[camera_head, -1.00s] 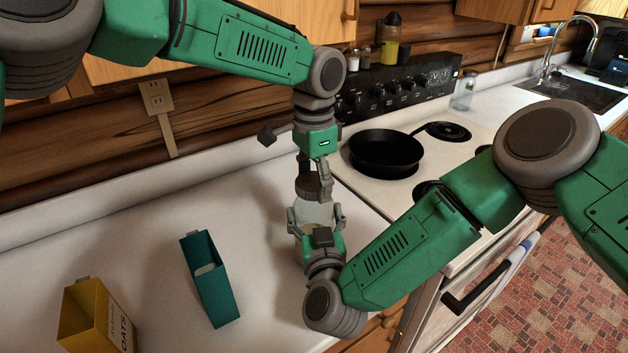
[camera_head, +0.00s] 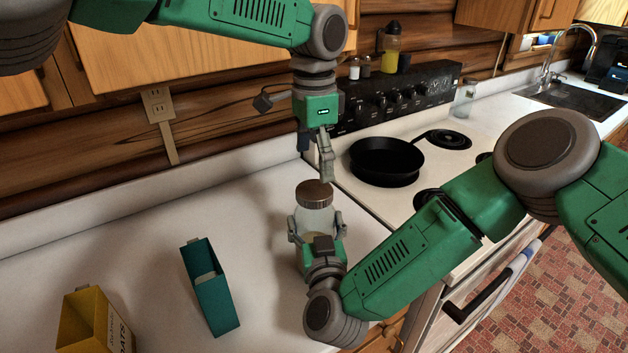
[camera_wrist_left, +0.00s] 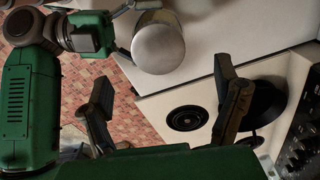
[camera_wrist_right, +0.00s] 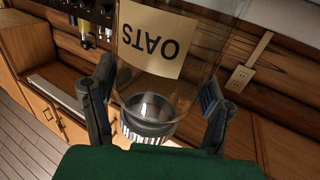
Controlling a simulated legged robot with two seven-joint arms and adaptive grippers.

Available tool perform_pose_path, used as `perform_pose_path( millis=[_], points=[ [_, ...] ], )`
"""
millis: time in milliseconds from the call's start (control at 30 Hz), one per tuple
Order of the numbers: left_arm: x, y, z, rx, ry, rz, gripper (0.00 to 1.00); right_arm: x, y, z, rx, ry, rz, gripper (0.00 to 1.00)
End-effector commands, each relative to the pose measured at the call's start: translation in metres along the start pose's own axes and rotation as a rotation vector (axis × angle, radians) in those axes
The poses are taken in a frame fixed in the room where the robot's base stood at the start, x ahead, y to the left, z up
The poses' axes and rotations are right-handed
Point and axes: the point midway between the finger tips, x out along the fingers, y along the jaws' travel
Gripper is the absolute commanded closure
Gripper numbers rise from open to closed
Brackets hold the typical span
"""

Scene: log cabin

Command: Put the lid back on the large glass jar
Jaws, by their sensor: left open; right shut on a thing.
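The large glass jar (camera_head: 316,218) is upright above the counter, in my right gripper (camera_head: 316,228). That gripper is shut around its sides. The round brown lid (camera_head: 313,193) sits on the jar's mouth and looks about level; whether it is fully seated I cannot tell. The lid's top shows as a shiny disc in the left wrist view (camera_wrist_left: 158,48). In the right wrist view, the jar's OATS label (camera_wrist_right: 153,42) is upside down and the lid's ribbed edge (camera_wrist_right: 148,133) shows at the bottom. My left gripper (camera_head: 325,170) is open and empty just above the lid.
A teal open box (camera_head: 210,288) and a yellow oats box (camera_head: 92,322) stand on the counter at left. A black pan (camera_head: 386,160) sits on the stove to the right of my left gripper. The counter between teal box and wall is clear.

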Motion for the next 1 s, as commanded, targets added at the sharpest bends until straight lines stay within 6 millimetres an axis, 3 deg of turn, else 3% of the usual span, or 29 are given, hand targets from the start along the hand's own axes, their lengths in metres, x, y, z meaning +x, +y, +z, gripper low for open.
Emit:
perform_pose_path(
  millis=[100, 300, 667, 700, 733, 1000],
  points=[
    [-0.024, -0.001, -0.001, -0.001, 0.002, -0.003, 0.17, 0.000, 0.001, 0.001, -0.001, -0.002, 0.001, 1.00],
    [-0.047, -0.001, 0.000, 0.000, 0.000, -0.001, 0.17, 0.000, 0.000, 0.001, -0.001, -0.002, 0.001, 1.00],
    [-0.051, -0.001, 0.000, 0.000, 0.000, 0.000, 0.17, 0.000, 0.000, 0.001, -0.001, -0.002, 0.001, 1.00],
    [-0.051, -0.001, 0.000, 0.000, 0.000, 0.000, 0.17, 0.000, 0.000, 0.001, -0.001, -0.002, 0.001, 0.16],
    [-0.051, -0.001, 0.000, 0.000, 0.000, 0.000, 0.17, 0.000, 0.000, 0.001, -0.001, -0.002, 0.001, 0.06],
    [-0.051, -0.001, 0.000, 0.000, 0.000, 0.000, 0.17, -0.001, 0.000, 0.000, 0.000, 0.000, 0.000, 0.06]
  ],
)
